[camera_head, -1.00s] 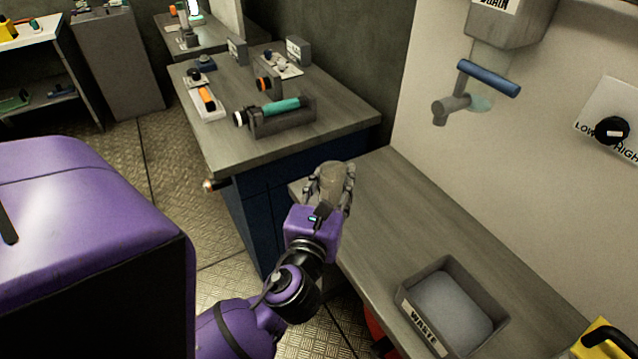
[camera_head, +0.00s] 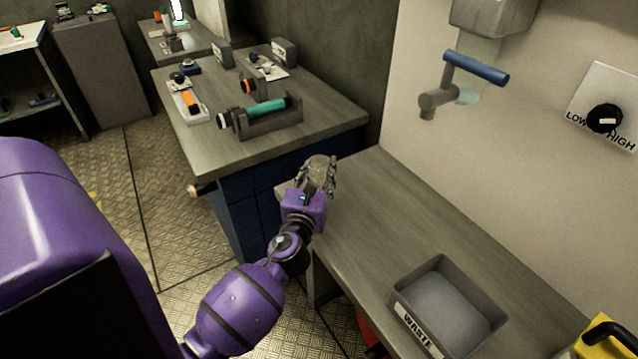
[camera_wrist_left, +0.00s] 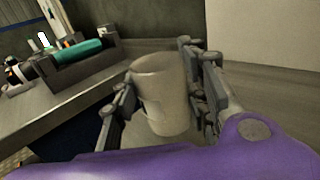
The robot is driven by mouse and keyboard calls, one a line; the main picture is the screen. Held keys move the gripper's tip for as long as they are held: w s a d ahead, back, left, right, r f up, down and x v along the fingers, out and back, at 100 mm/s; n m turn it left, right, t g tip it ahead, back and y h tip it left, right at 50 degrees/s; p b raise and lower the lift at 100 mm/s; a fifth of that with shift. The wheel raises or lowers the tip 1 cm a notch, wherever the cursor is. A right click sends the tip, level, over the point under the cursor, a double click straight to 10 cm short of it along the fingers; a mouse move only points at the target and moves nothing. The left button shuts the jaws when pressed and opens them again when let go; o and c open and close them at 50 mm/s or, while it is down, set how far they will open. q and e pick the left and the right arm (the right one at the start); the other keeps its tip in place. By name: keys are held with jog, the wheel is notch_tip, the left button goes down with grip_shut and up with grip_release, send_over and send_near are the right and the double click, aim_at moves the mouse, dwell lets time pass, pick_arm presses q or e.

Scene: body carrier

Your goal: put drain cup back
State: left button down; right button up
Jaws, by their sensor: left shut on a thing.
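The drain cup (camera_wrist_left: 163,95) is a pale grey-beige cup. My left gripper (camera_wrist_left: 160,98) is shut on it, with a finger on each side in the left wrist view. The cup looks upright there. I cannot tell whether the cup touches the counter. On the wall is a drain unit (camera_head: 492,16) with a tap and blue handle (camera_head: 476,68) below it. My right gripper is not in view.
The workbench (camera_head: 235,150) behind holds a teal cylinder in a cradle (camera_head: 268,115) and several small tools. A LOW/HIGH dial (camera_head: 604,118) is on the wall. The counter between gripper and bin is clear.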

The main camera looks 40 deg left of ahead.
aim_at(318, 183)
pick_arm(q)
notch_tip(318, 183, down, 3)
jog(key=shift+f+b, duration=0.2)
jog(key=shift+b, duration=0.35)
jog(key=shift+r, duration=0.2)
jog(key=shift+f, duration=0.15)
jog(key=c, duration=1.5)
grip_release()
jog(key=shift+f, duration=0.15)
jog(key=o, duration=0.5)
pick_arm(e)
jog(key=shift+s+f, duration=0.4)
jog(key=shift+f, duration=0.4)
